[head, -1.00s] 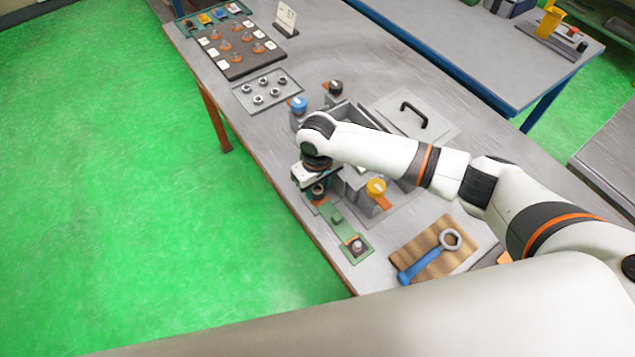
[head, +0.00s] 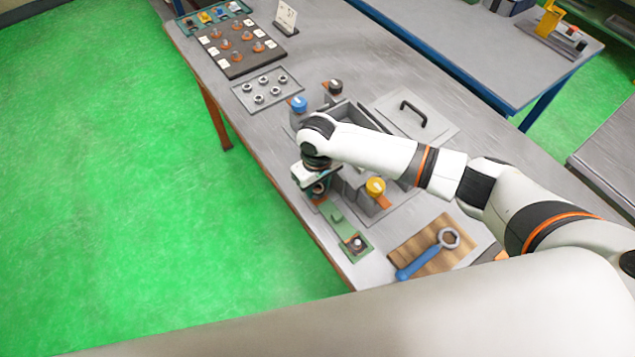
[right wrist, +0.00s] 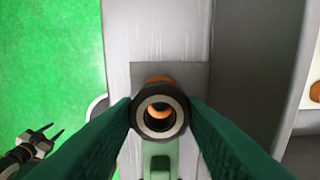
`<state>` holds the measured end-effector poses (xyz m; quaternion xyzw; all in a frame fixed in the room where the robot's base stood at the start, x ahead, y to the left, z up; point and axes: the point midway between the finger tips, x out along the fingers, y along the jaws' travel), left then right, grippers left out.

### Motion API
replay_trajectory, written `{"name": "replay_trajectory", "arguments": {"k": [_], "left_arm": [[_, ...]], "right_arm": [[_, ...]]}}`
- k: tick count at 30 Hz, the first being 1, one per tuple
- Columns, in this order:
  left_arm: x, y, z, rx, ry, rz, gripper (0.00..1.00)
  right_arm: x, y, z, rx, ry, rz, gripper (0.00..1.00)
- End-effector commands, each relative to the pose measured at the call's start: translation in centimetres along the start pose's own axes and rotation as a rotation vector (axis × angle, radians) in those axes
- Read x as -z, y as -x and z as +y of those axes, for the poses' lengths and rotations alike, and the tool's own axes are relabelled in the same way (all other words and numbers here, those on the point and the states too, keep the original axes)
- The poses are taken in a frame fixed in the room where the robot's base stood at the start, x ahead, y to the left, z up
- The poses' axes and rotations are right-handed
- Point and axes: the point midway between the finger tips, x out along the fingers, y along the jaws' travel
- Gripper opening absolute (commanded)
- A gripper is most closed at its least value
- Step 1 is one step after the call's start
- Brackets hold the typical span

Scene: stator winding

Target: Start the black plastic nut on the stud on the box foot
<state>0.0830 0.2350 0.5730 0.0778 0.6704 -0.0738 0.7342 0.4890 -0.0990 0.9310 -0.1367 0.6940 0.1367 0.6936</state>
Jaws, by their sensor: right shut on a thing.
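My right gripper (head: 316,186) points down over the near edge of the grey box on the bench. In the right wrist view its two green fingers (right wrist: 160,112) are shut on the black plastic nut (right wrist: 138,117), a dark round ring with a paler inner rim. Something orange shows through the nut's hole and just behind it. The stud cannot be made out clearly, so I cannot tell whether the nut touches it. A green strip (head: 337,217) runs from below the gripper towards the bench's near end. My left gripper (right wrist: 42,141) shows small over the floor, its fingers apart.
Blue (head: 298,103) and yellow (head: 375,187) knobs stand around the box. A blue-handled ring wrench (head: 420,262) lies on a wooden board. A lid with a black handle (head: 413,112) lies behind. A tray of nuts (head: 268,89) is farther off.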

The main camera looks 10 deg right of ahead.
Motion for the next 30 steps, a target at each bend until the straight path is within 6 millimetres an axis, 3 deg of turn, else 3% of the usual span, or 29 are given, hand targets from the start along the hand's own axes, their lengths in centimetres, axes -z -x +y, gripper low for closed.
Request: {"name": "replay_trajectory", "arguments": {"k": [30], "left_arm": [[-0.12,0.71,0.0,0.0,-0.001,-0.001,0.45]], "right_arm": [[-0.01,-0.14,0.0,0.0,0.0,-0.001,0.2]]}}
